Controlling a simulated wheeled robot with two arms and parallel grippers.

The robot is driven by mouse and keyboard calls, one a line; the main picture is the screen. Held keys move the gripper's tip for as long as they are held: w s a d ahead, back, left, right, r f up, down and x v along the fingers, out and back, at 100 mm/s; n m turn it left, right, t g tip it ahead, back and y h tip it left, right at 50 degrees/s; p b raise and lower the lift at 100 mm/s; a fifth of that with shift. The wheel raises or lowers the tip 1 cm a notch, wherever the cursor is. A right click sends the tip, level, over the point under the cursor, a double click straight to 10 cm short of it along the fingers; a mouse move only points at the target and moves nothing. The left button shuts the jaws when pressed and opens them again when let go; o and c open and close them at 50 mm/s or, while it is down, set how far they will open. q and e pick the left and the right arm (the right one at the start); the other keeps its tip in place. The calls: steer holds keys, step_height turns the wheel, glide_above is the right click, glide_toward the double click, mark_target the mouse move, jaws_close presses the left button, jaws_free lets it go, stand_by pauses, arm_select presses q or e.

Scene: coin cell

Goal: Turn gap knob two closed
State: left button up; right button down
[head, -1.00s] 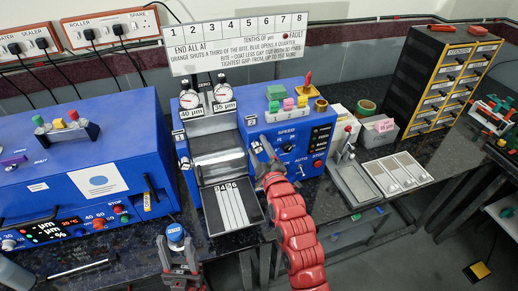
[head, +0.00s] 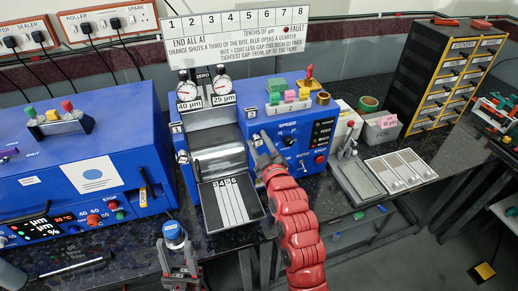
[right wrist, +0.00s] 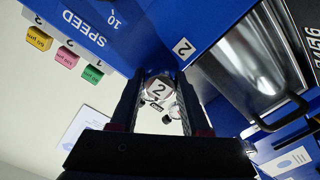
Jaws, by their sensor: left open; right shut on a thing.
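Gap knob two (right wrist: 158,90), a small round knob marked 2, sits between the fingers of my right gripper (right wrist: 160,105) in the right wrist view. In the head view my right gripper (head: 262,143) reaches the right side of the blue roller machine (head: 290,115) and is shut on the knob, which it mostly hides. The left gap dial (head: 187,91) stands over a card reading 40 µm. The right gap dial (head: 221,87) stands over a card reading 25 µm. My left gripper (head: 180,268) is open at the bottom, close by a blue-topped jar (head: 173,236).
A sign (head: 238,38) above the machine carries gap instructions. A large blue machine (head: 80,165) stands at left. Right of the roller machine are a metal tray (head: 358,182), pale plates (head: 400,170) and a drawer cabinet (head: 440,80). Toggles and buttons lie close to my right gripper.

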steer(key=m+b, duration=0.2)
steer(key=m, duration=0.1)
steer(key=shift+f+b, duration=0.1)
steer(key=shift+b, duration=0.25)
steer(key=shift+m+b, duration=0.5)
steer(key=shift+m, duration=0.3)
steer(key=shift+a, duration=0.1)
steer(key=shift+c, duration=1.9)
jaws_free()
steer(key=shift+s, duration=0.15)
